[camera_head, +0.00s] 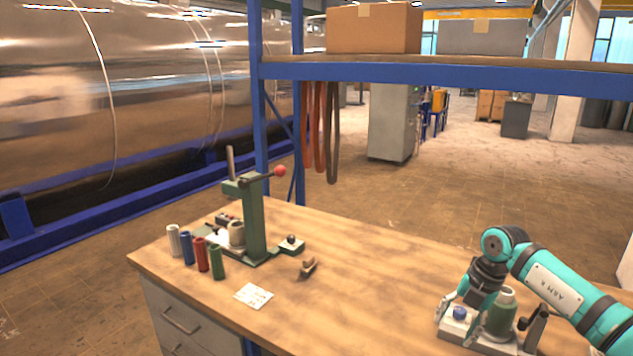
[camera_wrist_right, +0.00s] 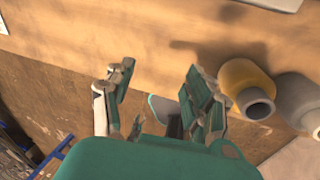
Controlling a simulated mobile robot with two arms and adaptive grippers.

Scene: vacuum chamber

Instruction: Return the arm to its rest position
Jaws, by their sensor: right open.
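My right arm, teal with dark joints, comes in from the right in the head view. Its gripper (camera_head: 462,312) points down at the right end of the wooden workbench (camera_head: 350,270), over or in front of a grey fixture with a blue knob. In the right wrist view the two fingers (camera_wrist_right: 160,102) stand apart with nothing held between them. My left gripper is not in view.
A green press (camera_head: 252,220) with a red-knobbed lever stands at the bench's left. White, blue (camera_head: 187,248), red and green cylinders stand beside it. A yellow cylinder (camera_wrist_right: 246,84) and a grey one (camera_wrist_right: 299,98) show in the wrist view. The bench middle is mostly clear.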

